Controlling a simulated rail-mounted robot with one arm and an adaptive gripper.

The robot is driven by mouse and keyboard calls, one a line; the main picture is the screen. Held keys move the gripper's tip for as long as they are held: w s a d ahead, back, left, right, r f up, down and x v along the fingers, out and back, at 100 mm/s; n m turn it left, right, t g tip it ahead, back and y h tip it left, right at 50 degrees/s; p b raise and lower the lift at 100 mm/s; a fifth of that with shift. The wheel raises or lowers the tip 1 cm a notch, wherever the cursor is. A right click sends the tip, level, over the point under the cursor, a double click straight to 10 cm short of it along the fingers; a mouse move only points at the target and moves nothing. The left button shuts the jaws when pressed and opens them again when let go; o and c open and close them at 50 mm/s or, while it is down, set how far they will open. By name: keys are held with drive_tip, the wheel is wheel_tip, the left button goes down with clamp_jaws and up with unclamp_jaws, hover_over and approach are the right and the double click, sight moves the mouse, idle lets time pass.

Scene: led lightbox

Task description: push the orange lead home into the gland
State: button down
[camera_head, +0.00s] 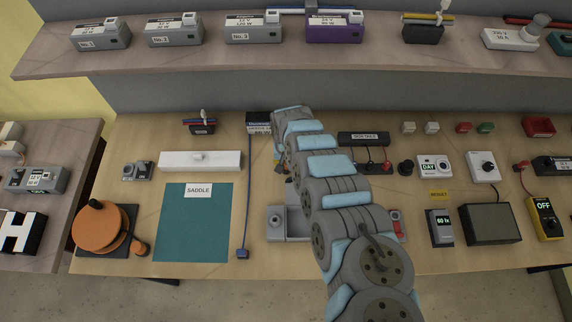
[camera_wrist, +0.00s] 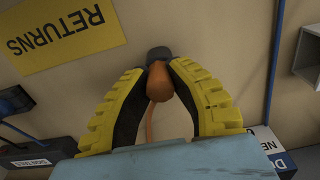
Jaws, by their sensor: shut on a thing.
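My gripper (camera_wrist: 158,75) shows in the wrist view with its yellow, dark-lined fingers closed at the tips on the orange lead's end (camera_wrist: 159,84). A thin orange cable (camera_wrist: 149,124) hangs from that end between the fingers. A dark grey rounded piece (camera_wrist: 158,54) sits at the far tip of the orange part; I cannot tell whether it is the lead's own cap or the gland. In the head view my arm hides most of the gripper and what it holds. I cannot identify the gland with certainty in either view.
An orange reel (camera_head: 98,228) stands at the front left of the bench. A teal mat (camera_head: 192,232) marked SADDLE lies to its right. A grey fixture (camera_head: 291,226) stands partly behind my arm. A yellow RETURNS label (camera_wrist: 62,34) shows in the wrist view.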

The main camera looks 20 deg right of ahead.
drive_tip(key=c, duration=1.8)
unclamp_jaws()
clamp_jaws()
drive_tip(key=shift+r+p, duration=1)
drive_tip(key=shift+r, duration=0.05)
drive_tip(key=shift+o, duration=0.4)
unclamp_jaws()
clamp_jaws()
drive_tip(key=shift+r+p, duration=2)
